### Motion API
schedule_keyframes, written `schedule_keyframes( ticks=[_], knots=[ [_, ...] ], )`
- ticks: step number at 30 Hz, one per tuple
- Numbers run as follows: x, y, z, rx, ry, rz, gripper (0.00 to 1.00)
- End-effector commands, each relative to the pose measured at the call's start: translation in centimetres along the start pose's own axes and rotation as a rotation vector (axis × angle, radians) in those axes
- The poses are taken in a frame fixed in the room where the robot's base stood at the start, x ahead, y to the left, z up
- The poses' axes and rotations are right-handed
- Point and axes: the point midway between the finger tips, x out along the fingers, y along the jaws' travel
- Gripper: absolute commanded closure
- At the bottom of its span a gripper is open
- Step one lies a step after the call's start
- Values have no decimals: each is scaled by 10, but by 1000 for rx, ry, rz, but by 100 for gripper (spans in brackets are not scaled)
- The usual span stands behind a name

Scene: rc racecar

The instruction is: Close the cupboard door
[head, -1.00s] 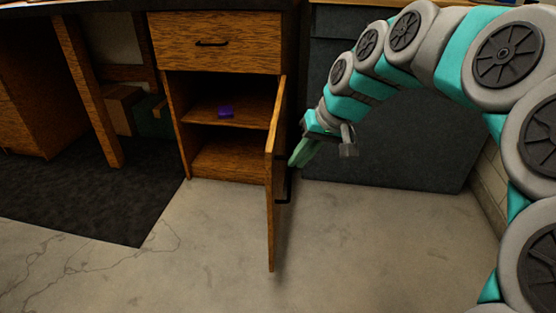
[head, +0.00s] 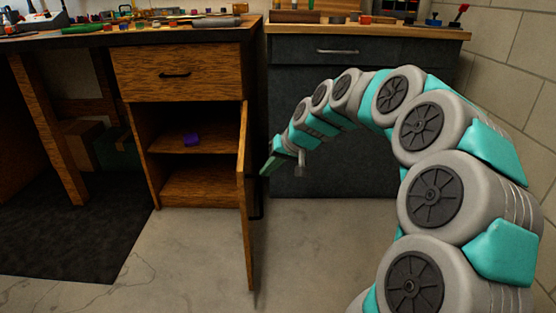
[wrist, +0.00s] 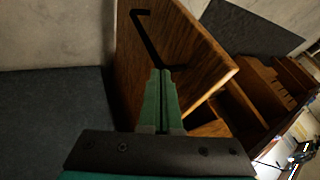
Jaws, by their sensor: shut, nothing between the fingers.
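The wooden cupboard door (head: 246,205) stands wide open, swung out toward me from the right side of the cupboard (head: 200,185). Its black handle (head: 257,200) is on the right-hand face. In the wrist view the door (wrist: 190,50) lies ahead of the fingers, with the black handle (wrist: 147,35) near its upper left. My gripper (head: 270,165) is shut and empty, just right of the door on its handle side. In the wrist view my gripper (wrist: 161,75) has its green fingers together, overlapping the door; I cannot tell whether they touch it.
A purple object (head: 192,139) lies on the cupboard's shelf. A closed drawer (head: 180,73) is above. A dark cabinet (head: 340,150) stands behind my arm on the right. A dark mat (head: 60,245) covers the floor at left; the concrete floor (head: 190,260) before the cupboard is clear.

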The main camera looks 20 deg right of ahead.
Motion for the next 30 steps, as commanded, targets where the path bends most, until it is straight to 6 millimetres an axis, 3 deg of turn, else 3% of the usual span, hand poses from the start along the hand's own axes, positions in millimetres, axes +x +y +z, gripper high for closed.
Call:
schedule_keyframes(
  ticks=[6, 23, 30],
  knots=[
    [12, -27, 0, -4, 1, 0, 100],
    [16, -36, -1, -1, 2, 0, 100],
    [27, -62, 1, -5, -1, 1, 100]
  ],
)
